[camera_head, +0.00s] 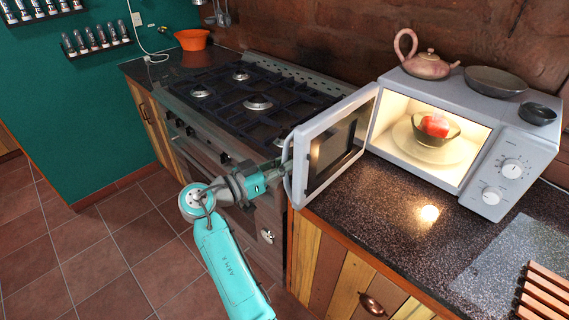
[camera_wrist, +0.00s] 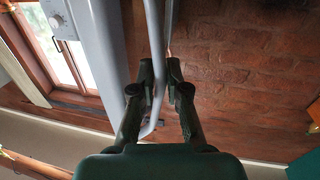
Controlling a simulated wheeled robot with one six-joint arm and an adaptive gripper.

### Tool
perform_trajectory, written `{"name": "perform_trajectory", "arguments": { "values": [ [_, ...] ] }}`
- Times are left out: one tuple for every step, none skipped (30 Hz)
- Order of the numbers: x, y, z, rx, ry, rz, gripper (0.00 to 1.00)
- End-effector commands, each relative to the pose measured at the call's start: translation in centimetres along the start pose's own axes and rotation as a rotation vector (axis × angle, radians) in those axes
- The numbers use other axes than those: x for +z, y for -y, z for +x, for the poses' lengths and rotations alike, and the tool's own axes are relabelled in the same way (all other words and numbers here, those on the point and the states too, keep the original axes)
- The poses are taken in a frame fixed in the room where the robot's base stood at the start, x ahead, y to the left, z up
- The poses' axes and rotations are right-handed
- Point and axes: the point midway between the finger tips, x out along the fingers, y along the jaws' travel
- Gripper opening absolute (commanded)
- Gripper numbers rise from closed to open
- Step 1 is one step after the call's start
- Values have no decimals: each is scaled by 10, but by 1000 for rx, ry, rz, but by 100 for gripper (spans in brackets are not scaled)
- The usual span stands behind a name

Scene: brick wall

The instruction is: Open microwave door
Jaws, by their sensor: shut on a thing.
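The grey-white microwave (camera_head: 517,141) stands on the dark speckled counter at the right. Its door (camera_head: 318,153) is swung open to the left, and the lit inside shows a bowl (camera_head: 436,136) with a red thing in it on a plate. My gripper (camera_head: 280,172) is at the door's outer left edge, by the door handle (camera_head: 288,180). In the wrist view my gripper's fingers (camera_wrist: 160,75) are shut around the pale handle bar (camera_wrist: 155,40). The exact contact at the fingertips is small and partly hidden.
A gas stove (camera_head: 245,100) stands left of the door. A teapot (camera_head: 427,64) and two dark bowls sit on top of the microwave. A wooden rack (camera_head: 545,292) lies at the lower right. The counter (camera_head: 400,205) before the microwave is clear.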

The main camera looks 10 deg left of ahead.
Motion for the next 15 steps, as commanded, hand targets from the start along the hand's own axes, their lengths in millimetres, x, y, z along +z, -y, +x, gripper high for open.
{"name": "perform_trajectory", "arguments": {
  "values": [
    [-1,0,0,0,-1,1,0],
    [0,0,0,0,-1,1,0],
    [0,0,0,0,-1,1,0],
    [0,0,0,0,-1,1,0],
    [0,0,0,0,-1,1,0],
    [0,0,0,0,0,1,22],
    [0,0,0,0,0,1,25],
    [0,0,0,0,0,1,25],
    [0,0,0,0,0,1,25],
    [0,0,0,0,0,1,25],
    [0,0,0,0,0,1,25],
    [0,0,0,0,0,0,25],
    [0,0,0,0,0,0,25],
    [0,0,0,0,0,0,25],
    [0,0,0,0,0,0,25]
  ]
}}
